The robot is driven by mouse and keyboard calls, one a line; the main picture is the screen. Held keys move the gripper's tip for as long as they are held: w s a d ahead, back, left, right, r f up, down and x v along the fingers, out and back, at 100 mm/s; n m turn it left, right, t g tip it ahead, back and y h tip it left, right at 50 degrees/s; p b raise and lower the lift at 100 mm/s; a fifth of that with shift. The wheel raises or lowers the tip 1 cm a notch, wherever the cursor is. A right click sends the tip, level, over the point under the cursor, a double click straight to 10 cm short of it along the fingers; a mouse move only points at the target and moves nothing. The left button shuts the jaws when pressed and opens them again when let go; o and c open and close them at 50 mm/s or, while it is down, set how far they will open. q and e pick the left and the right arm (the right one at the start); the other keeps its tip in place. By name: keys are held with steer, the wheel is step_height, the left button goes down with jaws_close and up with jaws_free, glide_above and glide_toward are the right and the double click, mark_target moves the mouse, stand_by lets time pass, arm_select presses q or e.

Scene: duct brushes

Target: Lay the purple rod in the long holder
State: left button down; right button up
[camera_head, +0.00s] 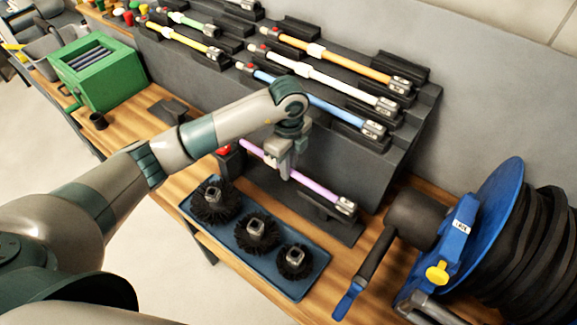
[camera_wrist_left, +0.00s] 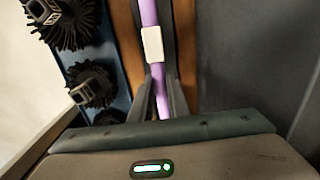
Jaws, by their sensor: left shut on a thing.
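The purple rod (camera_head: 318,189) has a white collar and a grey metal end fitting at its right. My left gripper (camera_head: 284,171) is shut on the rod near its middle. In the left wrist view the rod (camera_wrist_left: 149,12) runs up between the fingers (camera_wrist_left: 163,103), with its white collar just beyond them. A long dark holder (camera_head: 345,231) lies along the front foot of the stepped rack, under the rod. I cannot tell whether the rod touches it. The gripper hides part of the rod. My right gripper is not in view.
A blue tray (camera_head: 225,246) with three black round brushes stands just in front of the holder. The stepped rack (camera_head: 372,165) behind carries several coloured rods. A blue hose reel (camera_head: 487,225) with a crank stands at the right. A green box (camera_head: 97,73) is at the left.

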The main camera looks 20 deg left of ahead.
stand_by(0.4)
arm_select(q)
steer(key=shift+f+b, duration=0.4)
steer(key=shift+f, duration=0.1)
steer(key=shift+f+b, duration=0.3)
steer(key=shift+f, duration=0.2)
stand_by(0.4)
steer(key=c, duration=1.6)
jaws_free()
steer(key=shift+r, duration=0.1)
